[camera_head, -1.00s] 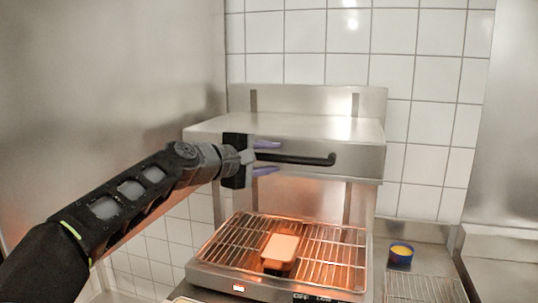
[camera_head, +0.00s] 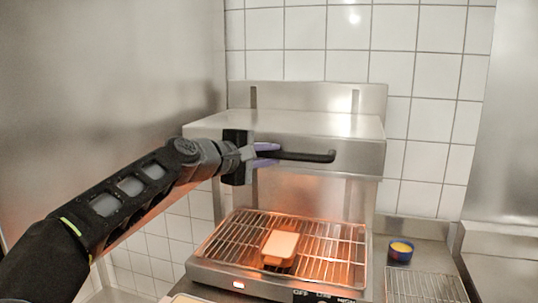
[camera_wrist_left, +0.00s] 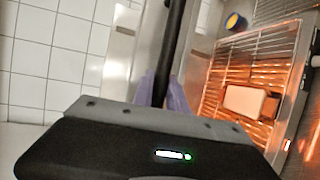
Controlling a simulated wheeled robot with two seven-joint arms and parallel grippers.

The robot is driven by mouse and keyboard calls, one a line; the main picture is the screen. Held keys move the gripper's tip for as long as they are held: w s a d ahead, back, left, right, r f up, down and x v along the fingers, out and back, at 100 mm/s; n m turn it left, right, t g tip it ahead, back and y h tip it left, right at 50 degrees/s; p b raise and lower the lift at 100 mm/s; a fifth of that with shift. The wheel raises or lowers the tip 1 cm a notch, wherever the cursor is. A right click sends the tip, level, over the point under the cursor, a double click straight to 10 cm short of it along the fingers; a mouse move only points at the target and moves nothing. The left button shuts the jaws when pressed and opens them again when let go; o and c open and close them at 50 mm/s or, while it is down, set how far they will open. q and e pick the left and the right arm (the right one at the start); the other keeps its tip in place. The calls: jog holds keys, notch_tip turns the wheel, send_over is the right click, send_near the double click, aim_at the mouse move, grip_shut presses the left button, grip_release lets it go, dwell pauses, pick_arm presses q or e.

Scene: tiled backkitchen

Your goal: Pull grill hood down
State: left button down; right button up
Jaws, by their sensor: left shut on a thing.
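The steel grill hood (camera_head: 330,126) is raised on its back plate, with a wide gap between it and the grill rack (camera_head: 335,238) below. A black bar handle (camera_head: 315,156) runs across the hood's front. My left gripper (camera_head: 266,155) is shut on the left end of the handle, its purple fingers one above and one below the bar. In the left wrist view the purple fingers (camera_wrist_left: 165,97) flank the black handle (camera_wrist_left: 172,45). My right gripper is not in any view.
A light rectangular piece (camera_head: 281,245) sits on the glowing rack. A blue cup with yellow contents (camera_head: 400,252) stands right of the grill, behind a wire rack (camera_head: 425,287). A steel wall (camera_head: 110,90) is on the left.

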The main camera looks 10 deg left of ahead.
pick_arm(q)
jog(key=shift+f, duration=0.15)
dwell(0.8)
notch_tip(320, 180, down, 20)
jog(key=b, duration=1.8)
jog(key=shift+d+f, duration=0.1)
jog(key=shift+f, duration=0.05)
jog(key=c, duration=1.7)
grip_release()
jog(key=shift+c, duration=0.2)
jog(key=o, duration=0.4)
jog(key=shift+r, duration=0.2)
